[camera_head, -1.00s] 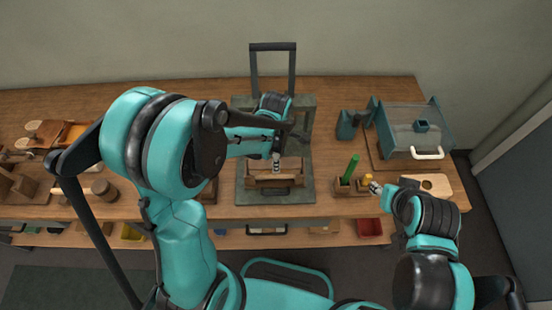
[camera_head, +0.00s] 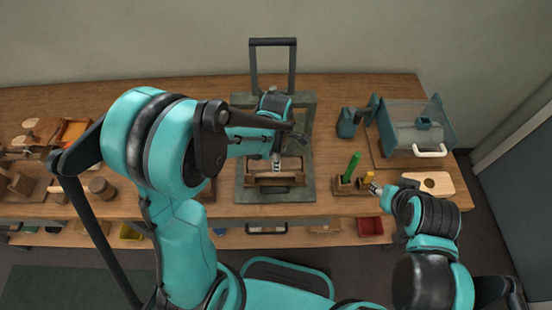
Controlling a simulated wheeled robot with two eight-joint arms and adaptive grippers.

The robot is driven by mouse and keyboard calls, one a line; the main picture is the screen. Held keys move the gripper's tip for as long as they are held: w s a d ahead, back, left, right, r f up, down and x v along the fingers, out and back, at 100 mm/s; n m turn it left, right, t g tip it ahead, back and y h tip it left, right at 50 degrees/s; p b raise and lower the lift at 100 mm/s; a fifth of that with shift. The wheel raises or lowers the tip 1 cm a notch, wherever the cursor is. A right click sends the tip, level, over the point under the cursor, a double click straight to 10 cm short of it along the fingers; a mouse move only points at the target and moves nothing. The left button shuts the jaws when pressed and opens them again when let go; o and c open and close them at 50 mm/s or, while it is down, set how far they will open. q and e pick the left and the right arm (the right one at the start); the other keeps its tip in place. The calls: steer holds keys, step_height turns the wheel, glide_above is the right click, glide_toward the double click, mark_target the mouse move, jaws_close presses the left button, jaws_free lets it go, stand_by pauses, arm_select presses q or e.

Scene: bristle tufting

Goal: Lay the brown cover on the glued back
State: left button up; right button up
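A brown wooden piece (camera_head: 275,181) lies low in the frame of the grey press-like fixture (camera_head: 245,195) at the middle of the bench. It may be the brown cover or the back; I cannot tell which, and no glue shows at this size. My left gripper (camera_head: 276,164) points down just over its rear edge, and my own arm hides part of the fixture. Whether its fingers are open or holding something is too small to tell. My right gripper (camera_head: 375,189) is at the right, beside the small wooden holder (camera_head: 345,188); its fingers are too small to read.
A green stick (camera_head: 352,166) and a yellow-topped piece (camera_head: 368,178) stand by the holder. A teal machine with a clear cover (camera_head: 415,125) and a light board (camera_head: 429,184) are at the right. An orange tray (camera_head: 75,132) and wooden tools are at the left.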

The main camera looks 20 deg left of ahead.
arm_select(q)
steer(key=shift+f+b, duration=0.5)
steer(key=shift+f, duration=0.2)
stand_by(0.6)
steer(key=o, duration=1.2)
steer(key=shift+o, duration=0.5)
steer(key=o, duration=0.3)
steer(key=shift+r, duration=0.15)
steer(key=shift+r+p, duration=3.1)
steer(key=shift+r, duration=0.85)
